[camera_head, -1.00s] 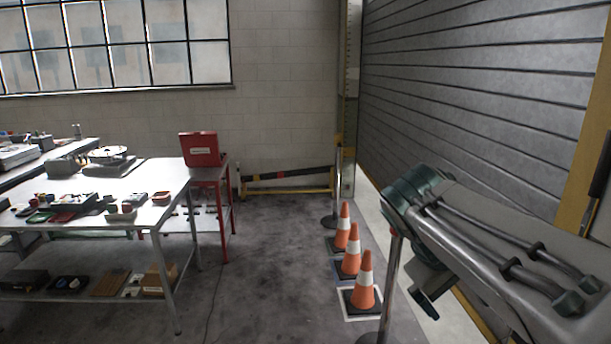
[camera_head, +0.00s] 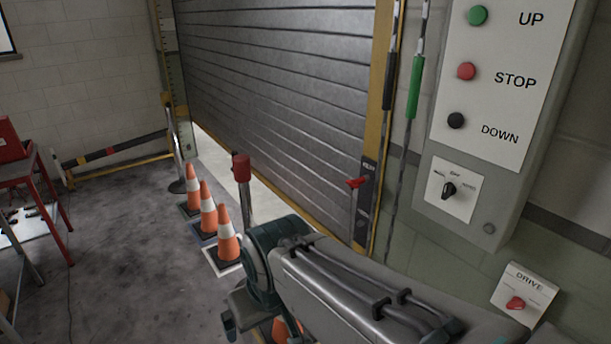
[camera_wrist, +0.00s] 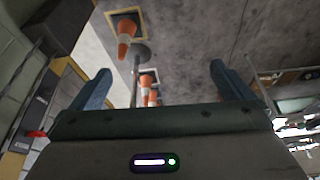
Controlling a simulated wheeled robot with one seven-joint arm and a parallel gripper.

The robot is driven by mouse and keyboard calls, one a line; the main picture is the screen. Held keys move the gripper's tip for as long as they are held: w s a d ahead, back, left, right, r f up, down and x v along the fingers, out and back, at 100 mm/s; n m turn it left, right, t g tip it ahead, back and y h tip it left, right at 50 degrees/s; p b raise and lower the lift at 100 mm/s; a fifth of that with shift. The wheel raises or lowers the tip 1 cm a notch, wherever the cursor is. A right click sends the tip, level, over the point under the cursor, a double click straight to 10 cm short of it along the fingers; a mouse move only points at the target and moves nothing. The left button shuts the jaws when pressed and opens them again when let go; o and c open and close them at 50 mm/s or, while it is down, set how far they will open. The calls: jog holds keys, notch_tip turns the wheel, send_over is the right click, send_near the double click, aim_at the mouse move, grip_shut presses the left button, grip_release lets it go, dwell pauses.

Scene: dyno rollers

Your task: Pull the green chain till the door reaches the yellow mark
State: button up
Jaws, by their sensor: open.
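The green chain hangs on the wall right of the door, marked by a green sleeve (camera_head: 415,87). Another chain with a black sleeve (camera_head: 389,82) hangs just left of it. The grey slatted door (camera_head: 285,85) fills the middle of the head view, with a pale floor strip along its foot. A post with a scale (camera_head: 167,60) stands at its far left edge. A yellow band (camera_head: 168,98) is on this post; I cannot tell if it is the mark. My gripper (camera_wrist: 160,68) is open and empty in the wrist view, facing the floor, away from the chains.
A control panel (camera_head: 500,75) with UP, STOP and DOWN buttons is right of the chains. Below are a rotary switch (camera_head: 449,190) and a DRIVE box (camera_head: 527,292). Orange cones (camera_head: 207,210) and a red-topped post (camera_head: 241,168) stand before the door.

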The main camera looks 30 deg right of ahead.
jog(key=shift+c, duration=0.3)
jog(key=shift+w+d+r, duration=0.1)
jog(key=c, duration=0.6)
jog(key=w+d, duration=0.1)
jog(key=w+d+r+m+h, duration=0.1)
jog(key=shift+d+r, duration=0.2)
jog(key=shift+d, duration=0.2)
jog(key=c, duration=0.6)
jog(key=m+g+h+b, duration=0.4)
jog(key=m+g+h, duration=0.3)
jog(key=m+h, duration=1.1)
send_near(411, 86)
jog(key=shift+m+t+y, duration=0.3)
jog(key=shift+y, duration=0.3)
jog(key=d+p, duration=0.1)
jog(key=d, duration=0.2)
jog(key=s+d+p, duration=0.1)
jog(key=d+p, duration=0.1)
jog(key=d, duration=0.2)
jog(key=d+r+p, duration=0.1)
jog(key=d+p, duration=0.1)
jog(key=d, duration=0.2)
jog(key=shift+s, duration=0.4)
